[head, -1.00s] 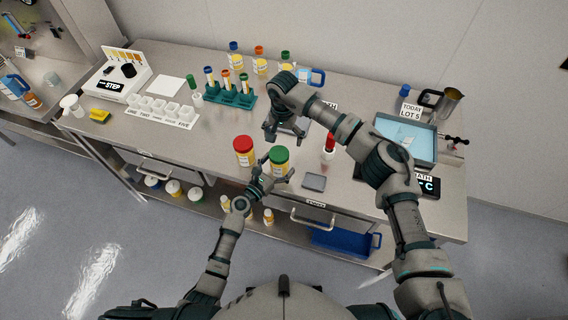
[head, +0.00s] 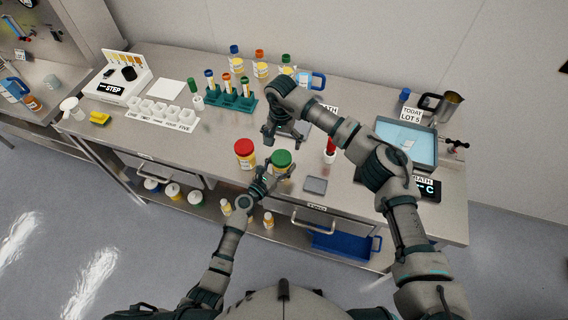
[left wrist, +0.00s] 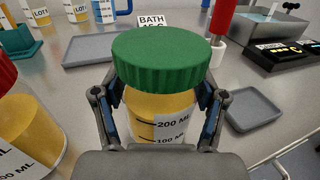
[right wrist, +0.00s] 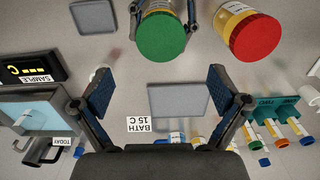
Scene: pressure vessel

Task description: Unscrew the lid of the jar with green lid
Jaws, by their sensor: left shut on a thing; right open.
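The jar with the green lid (head: 282,158) stands near the front edge of the steel bench. In the left wrist view its ribbed green lid (left wrist: 160,55) sits on a clear body with yellow contents (left wrist: 150,112) and volume marks. My left gripper (head: 268,180) is shut around the jar body below the lid, one finger on each side. My right gripper (head: 270,136) is open and empty above the bench, behind the jar. In the right wrist view the green lid (right wrist: 165,36) is at the top, beyond the open fingers (right wrist: 165,92).
A red-lidded jar (head: 245,150) stands just left of the green-lidded one. Grey trays (head: 315,184) lie nearby. A red-handled tool (head: 330,146) stands to the right. A teal rack of tubes (head: 232,98) and a water bath (head: 405,142) stand farther off.

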